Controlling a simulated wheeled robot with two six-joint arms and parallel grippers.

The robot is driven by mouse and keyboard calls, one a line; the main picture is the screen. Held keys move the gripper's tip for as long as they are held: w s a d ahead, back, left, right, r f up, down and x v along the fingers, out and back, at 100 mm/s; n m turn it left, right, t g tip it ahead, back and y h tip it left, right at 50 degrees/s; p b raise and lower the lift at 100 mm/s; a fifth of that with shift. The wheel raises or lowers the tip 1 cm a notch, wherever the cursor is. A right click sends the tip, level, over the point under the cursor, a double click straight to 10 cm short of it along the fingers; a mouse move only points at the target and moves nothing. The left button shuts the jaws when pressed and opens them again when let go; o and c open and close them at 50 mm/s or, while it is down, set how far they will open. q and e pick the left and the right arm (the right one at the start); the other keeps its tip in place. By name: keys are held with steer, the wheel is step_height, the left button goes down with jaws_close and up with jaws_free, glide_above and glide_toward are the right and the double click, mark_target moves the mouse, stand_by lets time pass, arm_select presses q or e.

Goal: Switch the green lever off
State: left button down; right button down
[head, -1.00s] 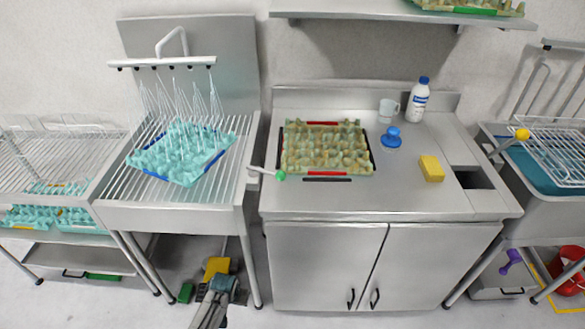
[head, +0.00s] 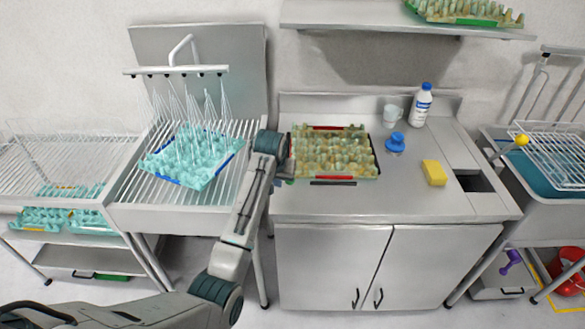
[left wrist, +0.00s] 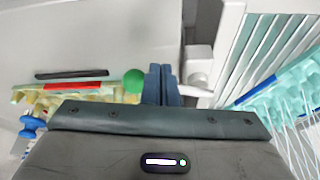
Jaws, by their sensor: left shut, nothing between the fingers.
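The green lever is a pale rod with a green ball knob (left wrist: 133,80) in the left wrist view. Its rod (left wrist: 197,88) comes from a pale block at the sink's edge. My left gripper (left wrist: 159,84) is shut and empty, with its fingers across the rod beside the knob; I cannot tell whether they touch it. In the head view my left gripper (head: 284,168) is between the sink and the counter and hides most of the lever. My right gripper is not in view.
Water streams from the spray bar (head: 175,71) over a teal egg tray (head: 190,172) on the slatted sink. A beige egg tray (head: 335,170) lies on the counter close to the gripper. A yellow sponge (head: 434,173), blue brush (head: 395,142) and bottle (head: 422,105) stand farther right.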

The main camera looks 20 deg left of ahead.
arm_select(q)
steer(key=w+d+r, duration=0.2)
steer(key=w+r, duration=0.5)
steer(key=r, duration=0.3)
steer(key=shift+w, duration=0.15)
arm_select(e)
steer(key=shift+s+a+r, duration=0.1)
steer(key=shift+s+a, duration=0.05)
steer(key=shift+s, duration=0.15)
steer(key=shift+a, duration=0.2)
arm_select(q)
steer(key=shift+f, duration=0.15)
